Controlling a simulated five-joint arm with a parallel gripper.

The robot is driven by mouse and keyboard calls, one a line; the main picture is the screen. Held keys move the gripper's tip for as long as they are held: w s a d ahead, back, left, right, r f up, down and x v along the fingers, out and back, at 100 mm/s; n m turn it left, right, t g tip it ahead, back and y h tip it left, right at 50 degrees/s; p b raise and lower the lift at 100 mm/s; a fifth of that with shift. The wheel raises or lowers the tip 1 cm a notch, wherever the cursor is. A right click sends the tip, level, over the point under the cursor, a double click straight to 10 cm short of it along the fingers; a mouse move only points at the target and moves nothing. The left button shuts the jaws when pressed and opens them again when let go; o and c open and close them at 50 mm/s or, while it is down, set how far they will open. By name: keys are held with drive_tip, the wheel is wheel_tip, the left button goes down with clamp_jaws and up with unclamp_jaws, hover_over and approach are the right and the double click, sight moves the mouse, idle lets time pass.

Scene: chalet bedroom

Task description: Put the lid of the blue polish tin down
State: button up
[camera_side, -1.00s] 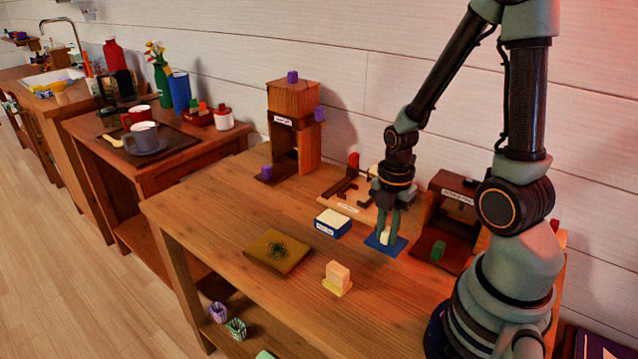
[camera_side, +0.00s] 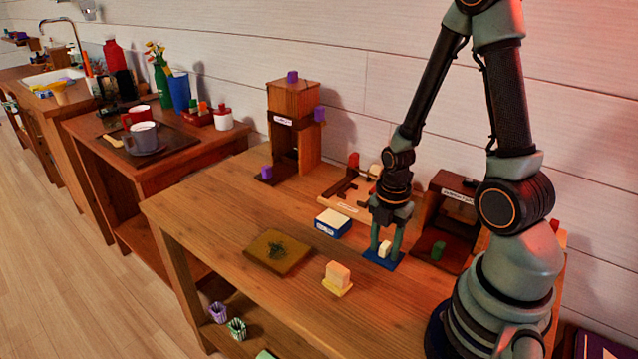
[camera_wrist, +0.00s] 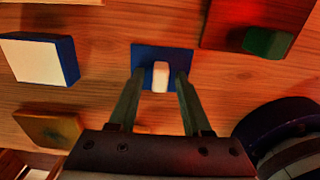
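The lid (camera_side: 377,257) is a flat blue square with a cream knob (camera_side: 384,248). It lies flat on the table, right of the blue tin (camera_side: 333,229), which has a white top and a label on its side. My gripper (camera_side: 384,253) is low over the lid, one finger on each side of the knob. The wrist view shows the lid (camera_wrist: 147,53) and a gap between the knob (camera_wrist: 160,76) and each finger of my gripper (camera_wrist: 160,77). My gripper is open. The tin (camera_wrist: 66,57) stands apart, to the left in that view.
A brown open-fronted box (camera_side: 456,203) with a green block (camera_side: 438,251) stands close right of my gripper. Behind is a low wooden rack (camera_side: 343,195). A yellow piece with a cream block (camera_side: 337,277) and an olive square (camera_side: 278,252) lie forward. Bare table (camera_side: 200,205) is at left.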

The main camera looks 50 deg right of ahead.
sight(385, 245)
idle(0.3)
wheel_tip(385, 245, up, 12)
drive_tip(key=w+a+r+m+t, duration=0.2)
drive_tip(key=a+r+m, duration=0.3)
drive_tip(key=m, duration=0.4)
drive_tip(key=w+a+r+m+t, duration=0.2)
drive_tip(key=a+r+m+t, duration=0.1)
drive_tip(key=a+r+m, duration=0.2)
wheel_tip(385, 245, up, 2)
drive_tip(key=m, duration=0.4)
drive_tip(key=shift+w+a+r+t, duration=0.2)
drive_tip(key=shift+w+a+t, duration=0.1)
drive_tip(key=shift+a, duration=0.1)
